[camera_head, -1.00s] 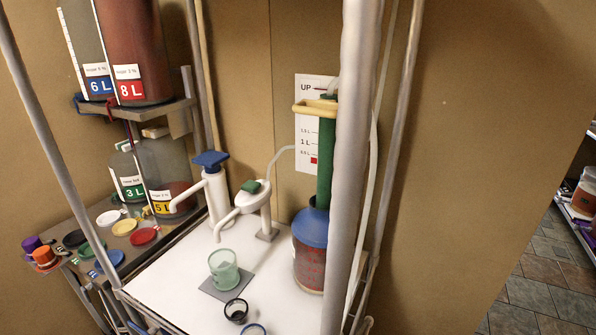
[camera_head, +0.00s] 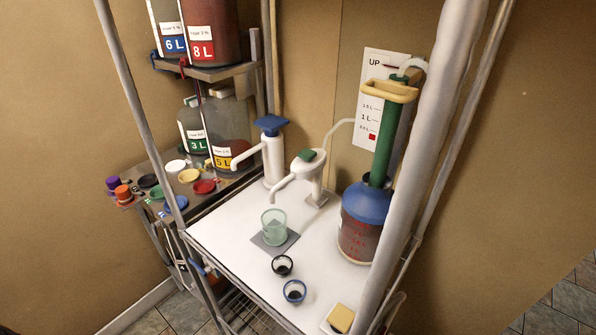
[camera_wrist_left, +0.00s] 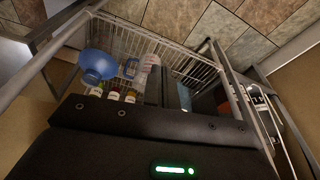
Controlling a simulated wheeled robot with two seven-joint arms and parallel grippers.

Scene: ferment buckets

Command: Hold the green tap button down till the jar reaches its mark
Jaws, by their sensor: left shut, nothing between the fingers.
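The green tap button (camera_head: 314,155) sits on top of the white tap (camera_head: 304,172), with nothing touching it. The pale green, see-through jar (camera_head: 273,229) stands upright on a grey pad (camera_head: 262,243), below and left of the tap's spout. I cannot make out a mark or a liquid level in it. My left gripper (camera_wrist_left: 165,85) shows only in the left wrist view, as a dark shape, shut and empty, above a wire basket and away from the tap. My right gripper is in neither view.
A blue-topped white pump (camera_head: 270,150) stands left of the tap. A blue-lidded bucket with a green column (camera_head: 360,230) stands right. Two small dark-rimmed cups (camera_head: 283,265) (camera_head: 294,291) sit in front of the jar. A thick grey post (camera_head: 437,110) crosses the front right.

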